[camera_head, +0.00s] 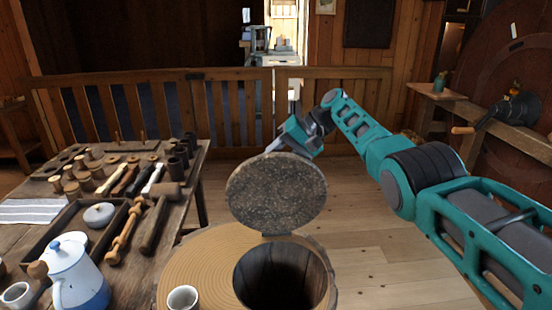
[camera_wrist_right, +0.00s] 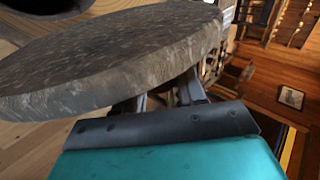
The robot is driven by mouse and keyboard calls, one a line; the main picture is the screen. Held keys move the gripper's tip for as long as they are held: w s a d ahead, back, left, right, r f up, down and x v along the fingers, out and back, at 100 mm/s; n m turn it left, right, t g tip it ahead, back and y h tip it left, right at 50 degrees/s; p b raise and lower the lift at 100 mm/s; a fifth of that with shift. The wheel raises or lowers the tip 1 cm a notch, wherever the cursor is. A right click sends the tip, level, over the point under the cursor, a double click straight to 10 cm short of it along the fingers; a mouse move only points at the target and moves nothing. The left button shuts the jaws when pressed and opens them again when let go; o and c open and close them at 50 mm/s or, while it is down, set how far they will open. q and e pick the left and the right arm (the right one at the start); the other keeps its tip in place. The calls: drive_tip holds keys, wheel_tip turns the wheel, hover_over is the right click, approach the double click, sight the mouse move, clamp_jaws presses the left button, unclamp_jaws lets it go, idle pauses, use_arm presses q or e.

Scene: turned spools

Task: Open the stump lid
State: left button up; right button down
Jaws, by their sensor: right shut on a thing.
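The stump (camera_head: 200,262) stands at the bottom middle of the head view, with a round dark hollow (camera_head: 280,278) open in its top. Its round grey speckled lid (camera_head: 277,193) is raised, standing tilted up at the hollow's far edge. The lid also fills the upper part of the right wrist view (camera_wrist_right: 110,55). My right gripper (camera_head: 283,143) is at the lid's upper edge, shut on it; its fingers (camera_wrist_right: 165,95) run behind the lid, so the contact is partly hidden. My left gripper is not in view.
A white cup (camera_head: 183,298) stands on the stump top, left of the hollow. The table (camera_head: 187,205) at left holds spools, mallets, a tray with a lidded pot (camera_head: 98,215), and a blue-white kettle (camera_head: 75,278). A wooden railing (camera_head: 235,110) crosses behind; floor is clear at right.

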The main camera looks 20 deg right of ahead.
drive_tip(key=shift+a, duration=0.1)
drive_tip(key=c, duration=0.8)
unclamp_jaws()
drive_tip(key=v, duration=1.3)
drive_tip(key=shift+f, duration=0.1)
